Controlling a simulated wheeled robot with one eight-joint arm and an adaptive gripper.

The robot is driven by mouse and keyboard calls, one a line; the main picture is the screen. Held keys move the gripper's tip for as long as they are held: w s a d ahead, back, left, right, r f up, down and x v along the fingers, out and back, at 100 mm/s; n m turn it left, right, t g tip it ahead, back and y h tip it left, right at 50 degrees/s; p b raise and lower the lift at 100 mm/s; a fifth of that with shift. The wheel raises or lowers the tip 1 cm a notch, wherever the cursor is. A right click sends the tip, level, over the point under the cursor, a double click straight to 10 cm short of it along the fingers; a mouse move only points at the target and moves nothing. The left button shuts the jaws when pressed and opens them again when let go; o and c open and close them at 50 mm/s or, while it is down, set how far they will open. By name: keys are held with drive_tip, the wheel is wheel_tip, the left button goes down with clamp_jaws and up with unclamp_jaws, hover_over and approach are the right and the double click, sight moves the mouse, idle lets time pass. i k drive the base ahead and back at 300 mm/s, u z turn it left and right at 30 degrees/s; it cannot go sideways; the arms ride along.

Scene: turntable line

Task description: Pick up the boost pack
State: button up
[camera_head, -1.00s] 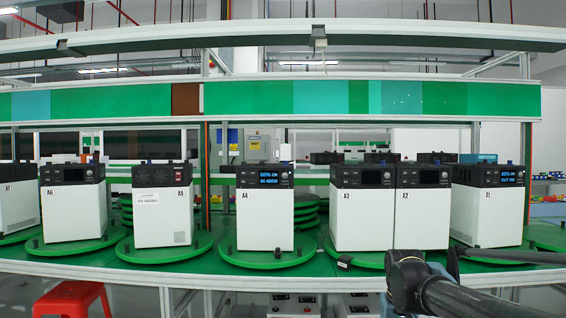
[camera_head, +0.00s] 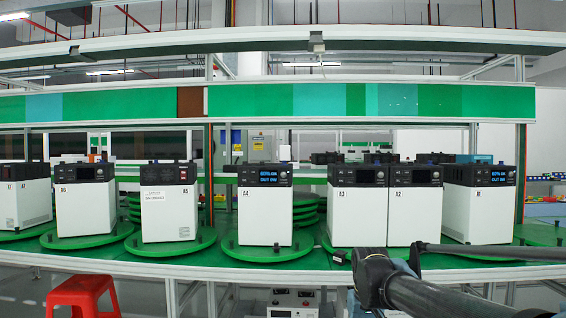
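Several white box-shaped units with black tops stand upright in a row on green turntables. No label reading "boost pack" can be made out, so I cannot tell which thing it is. The units are A7 (camera_head: 24,204), A6 (camera_head: 84,208), A5 (camera_head: 168,213), A4 (camera_head: 265,216), A3 (camera_head: 357,217), A2 (camera_head: 414,217) and A1 (camera_head: 478,213). A4 and A1 have lit blue displays. A3 and A2 stand close side by side. My dark arm crosses the lower right, in front of the bench below A2 and A1. My gripper is not in view.
The green turntable (camera_head: 262,255) under A4 sits near the bench's front edge. A red stool (camera_head: 82,291) stands on the floor at lower left. White equipment (camera_head: 293,302) sits beneath the bench. A shelf beam with green panels (camera_head: 240,103) runs above the units.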

sight(285, 150)
drive_tip(key=i, duration=1)
